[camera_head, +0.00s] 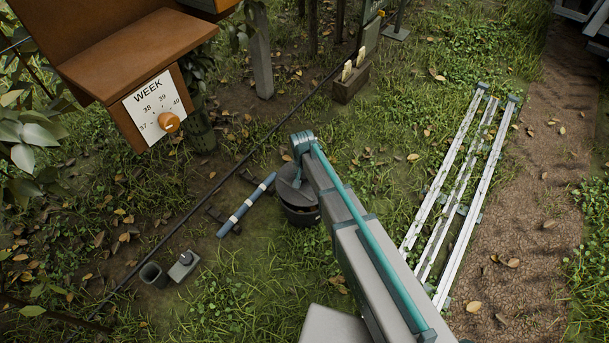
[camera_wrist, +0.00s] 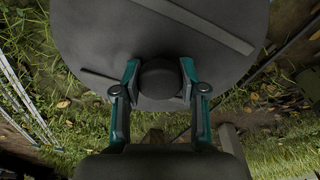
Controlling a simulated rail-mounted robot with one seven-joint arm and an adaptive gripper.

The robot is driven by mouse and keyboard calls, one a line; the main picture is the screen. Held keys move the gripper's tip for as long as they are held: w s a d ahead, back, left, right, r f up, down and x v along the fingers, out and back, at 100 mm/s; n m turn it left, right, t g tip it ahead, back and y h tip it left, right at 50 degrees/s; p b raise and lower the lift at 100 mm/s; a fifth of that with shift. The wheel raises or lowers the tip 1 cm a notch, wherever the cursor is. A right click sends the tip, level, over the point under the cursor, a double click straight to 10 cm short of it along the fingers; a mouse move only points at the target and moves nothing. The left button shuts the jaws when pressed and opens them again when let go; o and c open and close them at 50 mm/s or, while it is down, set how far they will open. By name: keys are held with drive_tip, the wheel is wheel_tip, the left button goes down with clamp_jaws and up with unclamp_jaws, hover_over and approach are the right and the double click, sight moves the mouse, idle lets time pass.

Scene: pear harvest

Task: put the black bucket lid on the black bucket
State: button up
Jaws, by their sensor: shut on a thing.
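The black bucket (camera_head: 301,217) stands on the ground near the middle of the head view, partly covered by my arm. The black bucket lid (camera_head: 287,188) shows at the bucket's top, offset to the upper left. Part of the bucket's opening shows below it, so the lid does not fully cover it. In the wrist view the lid (camera_wrist: 200,22) is a large dark grey disc with a round knob. My gripper (camera_wrist: 159,77) is shut on the knob, one finger on each side. The bucket cannot be made out in the wrist view. Whether lid and rim touch is unclear.
A blue-and-white tube (camera_head: 246,204) lies left of the bucket. A thin dark line (camera_head: 230,170) runs along the ground beyond. A small cup (camera_head: 153,274) and a grey block (camera_head: 184,265) stand at lower left. White rails (camera_head: 457,195) lie right. A wooden dial box (camera_head: 150,105) stands upper left.

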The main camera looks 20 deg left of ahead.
drive_tip(key=shift+f+b, duration=0.9)
drive_tip(key=shift+f, duration=2)
drive_tip(key=o, duration=1.3)
drive_tip(key=shift+r+p, duration=1.55)
drive_tip(key=shift+r, duration=1.45)
